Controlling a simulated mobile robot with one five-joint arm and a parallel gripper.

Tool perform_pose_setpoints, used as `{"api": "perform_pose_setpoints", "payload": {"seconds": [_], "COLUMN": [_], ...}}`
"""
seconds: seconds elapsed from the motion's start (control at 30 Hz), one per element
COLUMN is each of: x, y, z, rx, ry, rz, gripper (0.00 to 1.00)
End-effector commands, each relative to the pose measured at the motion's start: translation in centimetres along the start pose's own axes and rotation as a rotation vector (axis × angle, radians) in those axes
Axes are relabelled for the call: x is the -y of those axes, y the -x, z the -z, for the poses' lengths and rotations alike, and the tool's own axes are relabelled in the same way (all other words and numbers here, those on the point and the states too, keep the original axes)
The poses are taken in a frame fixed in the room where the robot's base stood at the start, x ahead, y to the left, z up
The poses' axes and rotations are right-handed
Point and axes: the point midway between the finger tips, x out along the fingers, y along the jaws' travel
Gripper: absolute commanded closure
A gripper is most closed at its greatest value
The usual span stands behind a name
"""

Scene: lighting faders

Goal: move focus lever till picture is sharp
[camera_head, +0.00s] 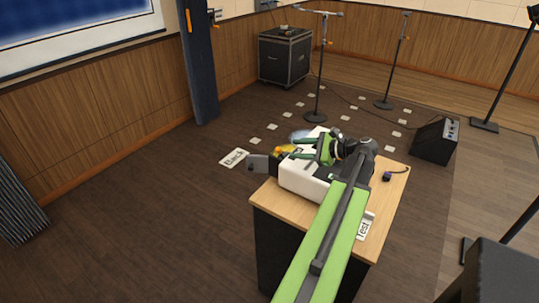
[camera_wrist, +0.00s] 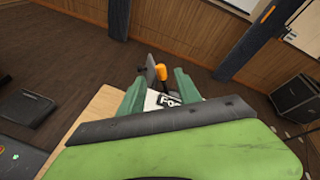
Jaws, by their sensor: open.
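The white projector (camera_head: 300,180) sits on a small wooden-topped table. The orange focus lever (camera_wrist: 161,73) stands up in the wrist view, beyond and between my fingertips, beside a dark plate. A white label reading "FOC" (camera_wrist: 170,101) lies nearer, between the fingers. My gripper (camera_wrist: 160,80) is open and empty, its green fingers either side of the line to the lever; contact cannot be made out. In the head view my gripper (camera_head: 294,148) is over the projector's far side, near yellow-orange parts (camera_head: 284,150). The projected picture (camera_head: 70,18) is blue and looks blurred.
The wooden table top (camera_head: 265,198) carries a "Test" card (camera_head: 364,228) and a small dark object (camera_head: 388,176). A "Black" card (camera_head: 234,158) shows left of the table. Microphone stands (camera_head: 318,80), a speaker wedge (camera_head: 434,140) and a black case (camera_head: 284,57) stand beyond.

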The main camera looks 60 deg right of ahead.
Motion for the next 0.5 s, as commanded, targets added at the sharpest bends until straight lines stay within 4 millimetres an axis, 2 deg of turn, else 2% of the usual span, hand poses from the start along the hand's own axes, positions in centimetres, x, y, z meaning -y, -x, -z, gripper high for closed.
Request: {"api": "perform_pose_setpoints", "payload": {"seconds": [0.03,0.3,0.5], "x": [-0.3,-0.2,-0.1], "y": [-1.6,-8.2,-11.2], "z": [0.3,0.4,0.2], "rx": [0.001,0.000,-0.001], "ry": [0.002,0.002,0.001], "rz": [-0.003,-0.002,-0.001], "gripper": [0.60,0.60,0.60]}}
